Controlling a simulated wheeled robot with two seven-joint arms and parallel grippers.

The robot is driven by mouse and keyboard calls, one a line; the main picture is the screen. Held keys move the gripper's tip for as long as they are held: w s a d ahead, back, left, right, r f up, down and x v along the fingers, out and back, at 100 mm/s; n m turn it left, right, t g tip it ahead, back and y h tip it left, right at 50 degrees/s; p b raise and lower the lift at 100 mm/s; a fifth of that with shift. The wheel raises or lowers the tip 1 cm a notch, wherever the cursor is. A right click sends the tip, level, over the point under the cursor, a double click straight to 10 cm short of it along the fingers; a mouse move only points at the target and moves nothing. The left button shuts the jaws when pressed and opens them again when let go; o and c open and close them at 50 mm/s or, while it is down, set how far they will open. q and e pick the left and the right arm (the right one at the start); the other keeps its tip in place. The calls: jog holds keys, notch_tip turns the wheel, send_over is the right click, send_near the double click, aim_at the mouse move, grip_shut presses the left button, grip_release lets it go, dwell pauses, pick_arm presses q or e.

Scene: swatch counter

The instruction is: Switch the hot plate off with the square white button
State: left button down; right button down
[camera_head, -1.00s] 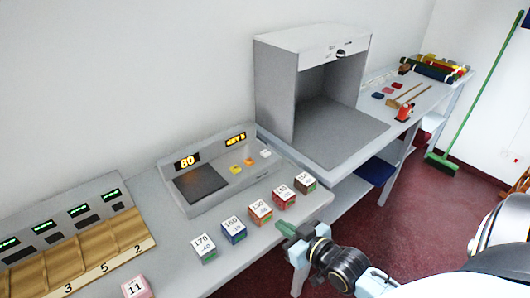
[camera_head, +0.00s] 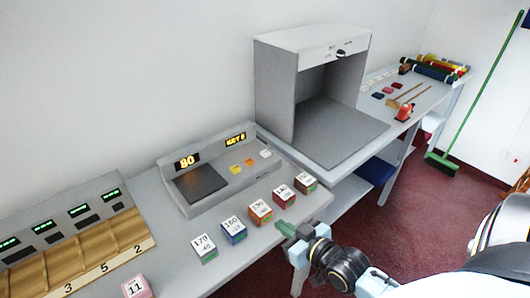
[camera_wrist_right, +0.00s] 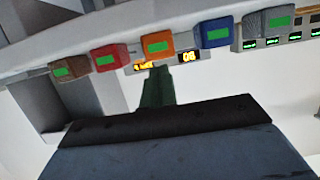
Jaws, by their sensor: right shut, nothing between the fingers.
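The hot plate is a grey console (camera_head: 218,186) with a dark square plate (camera_head: 201,183). One lit display reads about 80 and a second shows orange text. The square white button (camera_head: 265,153) is at the console's right end, beside a yellow button (camera_head: 236,169) and an orange button (camera_head: 248,161). My right gripper (camera_head: 286,229) is shut and empty near the counter's front edge, in front of the blocks and apart from the console. Its green fingers also show in the wrist view (camera_wrist_right: 157,88). My left gripper is not in view.
Several numbered blocks, including a blue one (camera_head: 234,232) and an orange one (camera_head: 261,212), stand in a row between my right gripper and the console. A grey open-fronted booth (camera_head: 274,90) stands to the right. A pink block (camera_head: 137,288) and wooden bins (camera_head: 85,255) are at left.

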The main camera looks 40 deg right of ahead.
jog(key=s+a+f+g, duration=0.1)
jog(key=f, duration=0.1)
jog(key=s+a+f+g, duration=0.1)
jog(key=a+g, duration=0.1)
jog(key=shift+s+a+f+n, duration=0.25)
jog(key=shift+s+f+n, duration=0.05)
jog(key=shift+f, duration=0.05)
jog(key=s+f+g, duration=0.3)
jog(key=s+f, duration=0.2)
jog(key=f, duration=0.7)
jog(key=s+f+g, duration=0.3)
jog(key=s+f, duration=0.3)
jog(key=f, duration=0.7)
jog(key=s+a+f+g, duration=0.1)
jog(key=s+f+g, duration=0.1)
jog(key=s+f, duration=0.4)
jog(key=s+f+n+g+h+b, duration=0.1)
jog(key=s+f, duration=0.5)
jog(key=s, duration=0.7)
jog(key=shift+s+a+f+g, duration=0.25)
jog(key=shift+a+g, duration=0.1)
jog(key=shift+g, duration=0.45)
